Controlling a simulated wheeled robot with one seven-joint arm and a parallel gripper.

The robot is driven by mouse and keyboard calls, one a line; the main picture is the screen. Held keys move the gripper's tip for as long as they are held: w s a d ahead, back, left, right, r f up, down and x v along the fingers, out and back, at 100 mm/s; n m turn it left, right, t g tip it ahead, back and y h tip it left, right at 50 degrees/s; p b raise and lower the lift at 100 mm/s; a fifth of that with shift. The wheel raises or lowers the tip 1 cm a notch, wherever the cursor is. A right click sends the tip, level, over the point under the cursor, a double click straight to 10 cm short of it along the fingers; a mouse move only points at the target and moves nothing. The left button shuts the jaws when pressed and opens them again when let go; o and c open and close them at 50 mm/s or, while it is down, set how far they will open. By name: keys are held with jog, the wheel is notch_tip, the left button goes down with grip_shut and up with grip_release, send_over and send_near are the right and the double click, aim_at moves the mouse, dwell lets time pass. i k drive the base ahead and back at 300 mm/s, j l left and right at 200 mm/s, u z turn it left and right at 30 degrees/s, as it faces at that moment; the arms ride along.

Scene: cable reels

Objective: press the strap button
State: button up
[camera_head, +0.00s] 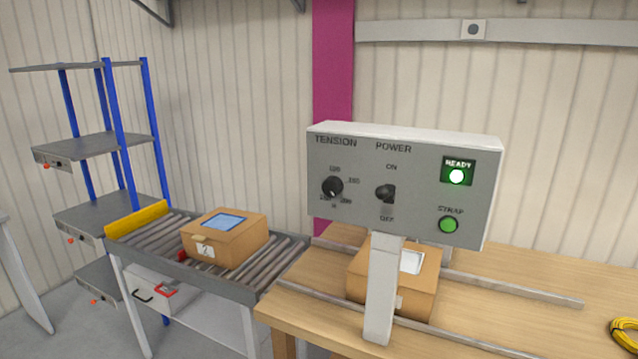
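The green strap button (448,225) is at the lower right of a grey control panel (420,205), under the label STRAP. The panel stands on a pale post (382,290) at the wooden table. Above the button, the READY lamp (456,176) glows green-white. A tension knob (332,187) with numbers around it is at the panel's left. A power switch (385,193) sits between ON and OFF labels; I cannot tell its setting clearly. My gripper is not in view.
A cardboard box (356,284) stands on the wooden table (500,322) behind the post, between metal rails (515,287). Another box (232,240) sits on the roller conveyor (275,268) at left. Blue-posted shelving (90,147) stands farther left. A yellow coil (625,334) lies at the table's right. The panel's front is unobstructed.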

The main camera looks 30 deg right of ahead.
aim_at(448, 225)
jog(key=z, duration=1.2)
